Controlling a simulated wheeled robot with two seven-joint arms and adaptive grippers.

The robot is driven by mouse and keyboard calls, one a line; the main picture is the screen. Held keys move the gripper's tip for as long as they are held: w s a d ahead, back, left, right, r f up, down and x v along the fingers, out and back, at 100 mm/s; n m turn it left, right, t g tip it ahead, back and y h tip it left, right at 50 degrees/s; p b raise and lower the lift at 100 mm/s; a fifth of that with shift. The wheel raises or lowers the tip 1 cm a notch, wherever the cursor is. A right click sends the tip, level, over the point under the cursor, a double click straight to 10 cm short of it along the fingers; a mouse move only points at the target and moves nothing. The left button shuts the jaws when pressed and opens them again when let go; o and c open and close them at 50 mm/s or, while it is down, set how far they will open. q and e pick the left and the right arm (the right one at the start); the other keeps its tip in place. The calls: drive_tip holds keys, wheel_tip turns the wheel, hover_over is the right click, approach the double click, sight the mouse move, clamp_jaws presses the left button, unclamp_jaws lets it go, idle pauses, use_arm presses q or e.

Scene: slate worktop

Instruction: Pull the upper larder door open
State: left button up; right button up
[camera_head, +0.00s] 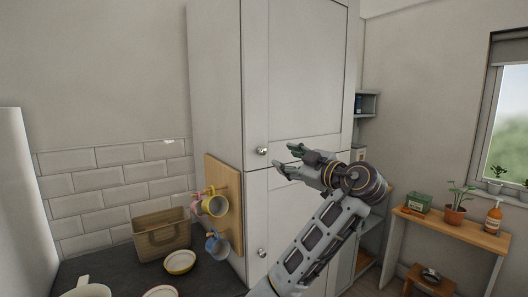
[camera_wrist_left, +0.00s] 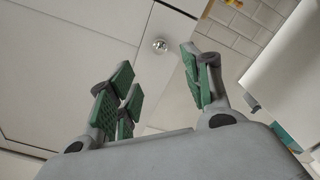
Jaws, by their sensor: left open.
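The upper larder door (camera_head: 305,75) is a tall pale panel on the white larder and looks shut. Its round metal knob (camera_head: 262,151) is at the door's lower left corner. The knob also shows in the left wrist view (camera_wrist_left: 160,45), ahead of the fingers and between their directions. My left gripper (camera_head: 285,158) has green-padded fingers spread apart. It is just right of the knob in the head view, empty and apart from it. In the left wrist view the open fingers (camera_wrist_left: 158,85) point toward the knob. My right gripper is not in view.
The lower larder door (camera_head: 285,210) has its own knob (camera_head: 261,253). A wooden board with mugs (camera_head: 215,206) hangs on the larder's left side. A basket (camera_head: 161,234) stands on the dark worktop. A wooden shelf (camera_head: 450,231) with a plant stands right.

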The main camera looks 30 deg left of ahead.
sight(264, 151)
use_arm(q)
drive_tip(key=p+x, duration=0.3)
drive_tip(key=x, duration=0.7)
drive_tip(key=shift+w+a+r+p, duration=0.1)
drive_tip(key=shift+a+r+p, duration=0.05)
drive_tip(key=shift+a+p, duration=0.2)
drive_tip(key=shift+w+a, duration=0.25)
drive_tip(key=shift+a, duration=0.3)
drive_tip(key=shift+w+a, duration=0.1)
drive_tip(key=shift+a, duration=0.15)
clamp_jaws()
